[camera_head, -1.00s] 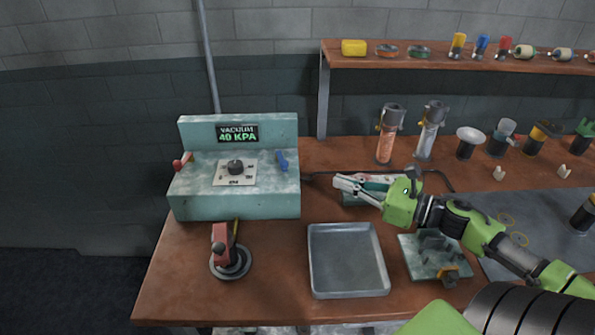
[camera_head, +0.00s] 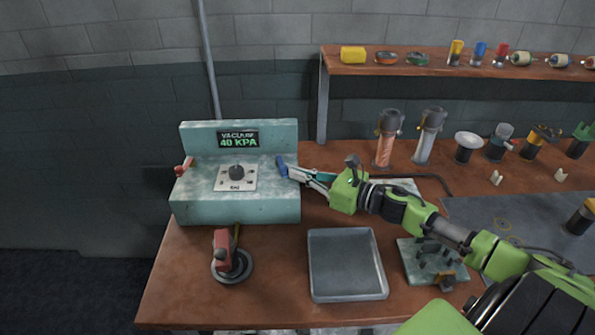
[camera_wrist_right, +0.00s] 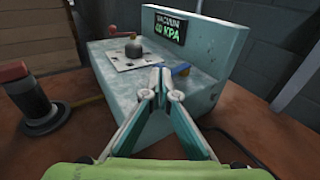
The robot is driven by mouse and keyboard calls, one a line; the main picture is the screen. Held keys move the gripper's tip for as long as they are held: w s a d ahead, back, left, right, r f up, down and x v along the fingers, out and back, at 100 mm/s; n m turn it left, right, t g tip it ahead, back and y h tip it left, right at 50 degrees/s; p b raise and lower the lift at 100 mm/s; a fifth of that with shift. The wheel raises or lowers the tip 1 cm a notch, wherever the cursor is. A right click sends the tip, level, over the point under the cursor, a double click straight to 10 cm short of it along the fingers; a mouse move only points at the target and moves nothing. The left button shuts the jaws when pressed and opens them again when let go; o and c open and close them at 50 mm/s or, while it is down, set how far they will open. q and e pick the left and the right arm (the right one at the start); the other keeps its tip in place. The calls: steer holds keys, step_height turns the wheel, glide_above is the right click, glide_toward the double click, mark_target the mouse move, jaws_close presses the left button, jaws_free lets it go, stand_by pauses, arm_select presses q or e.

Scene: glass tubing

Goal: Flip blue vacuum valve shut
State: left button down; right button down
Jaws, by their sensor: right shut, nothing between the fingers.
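The blue valve lever (camera_head: 281,166) stands at the right end of the pale green vacuum box (camera_head: 240,207). It also shows in the right wrist view (camera_wrist_right: 181,69), just beyond and to the right of my fingertips. My right gripper (camera_head: 291,172) is shut and empty, its tips close beside the blue lever; I cannot tell whether they touch. In the right wrist view the gripper (camera_wrist_right: 160,72) reaches over the box top. A display (camera_head: 238,139) on the box reads "VACUUM 40 KPA". A red lever (camera_head: 184,167) is at the box's left end. My left gripper is not in view.
A knob (camera_head: 237,172) sits mid-box. A red-handled tool on a round base (camera_head: 231,264) stands in front, beside a grey metal tray (camera_head: 346,232). A fixture plate (camera_head: 413,262) is right of the tray. Glass tubes (camera_head: 387,138) stand behind; a shelf (camera_head: 450,68) is above.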

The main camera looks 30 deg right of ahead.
steer(key=shift+w+a, duration=0.1)
steer(key=shift+w, duration=0.15)
steer(key=shift+w+a+f+b, duration=0.1)
steer(key=shift+a+b, duration=0.25)
steer(key=shift+a, duration=0.4)
steer(key=shift+w+a, duration=0.15)
steer(key=shift+a, duration=0.35)
steer(key=shift+d, duration=0.1)
